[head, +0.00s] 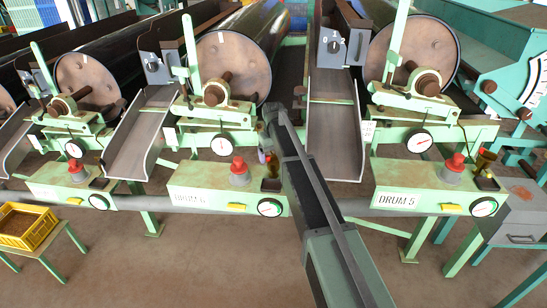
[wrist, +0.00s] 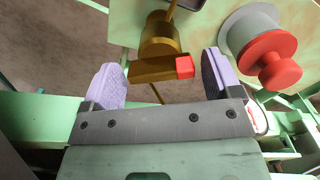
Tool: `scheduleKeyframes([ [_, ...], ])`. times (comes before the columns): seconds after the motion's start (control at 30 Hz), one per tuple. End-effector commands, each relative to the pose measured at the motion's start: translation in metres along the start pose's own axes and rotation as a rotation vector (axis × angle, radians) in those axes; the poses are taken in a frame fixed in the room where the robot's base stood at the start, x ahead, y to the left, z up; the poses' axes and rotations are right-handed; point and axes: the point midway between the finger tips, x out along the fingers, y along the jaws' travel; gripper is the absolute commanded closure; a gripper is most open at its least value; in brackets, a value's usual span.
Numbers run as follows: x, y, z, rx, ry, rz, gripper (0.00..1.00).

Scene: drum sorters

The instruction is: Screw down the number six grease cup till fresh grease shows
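The brass grease cup (wrist: 160,36) of drum 6 shows in the wrist view, with a brass bar across it and a red block at the bar's right end. It stands beyond and between my gripper's (wrist: 165,80) two purple-padded fingers. The fingers are wide apart with nothing between the pads, and neither visibly touches the cup. In the head view my gripper (head: 266,158) is above the right end of the drum 6 box (head: 215,201), where the brass cup (head: 272,184) is partly hidden by my arm. I cannot see any fresh grease.
A red mushroom knob on a grey base (wrist: 270,58) stands close right of the cup. A white dial (head: 269,207) is on the box front below. The drum 5 box (head: 430,203) carries a similar brass cup (head: 486,162). A yellow crate (head: 26,238) is at far left.

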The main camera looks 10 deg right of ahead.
Motion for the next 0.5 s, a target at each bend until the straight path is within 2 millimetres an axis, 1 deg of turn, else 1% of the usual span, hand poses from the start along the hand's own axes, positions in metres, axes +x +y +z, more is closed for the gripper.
scheduleKeyframes([
  [0.03,-0.0002,0.0000,0.0000,0.000,0.000,0.000,0.24],
  [0.2,-0.0001,0.0000,0.0000,0.000,0.000,0.000,0.50],
  [0.27,-0.0001,0.0000,0.0000,0.000,0.000,0.000,0.58],
  [0.5,0.0000,0.0000,0.0001,0.017,0.000,0.000,0.58],
])
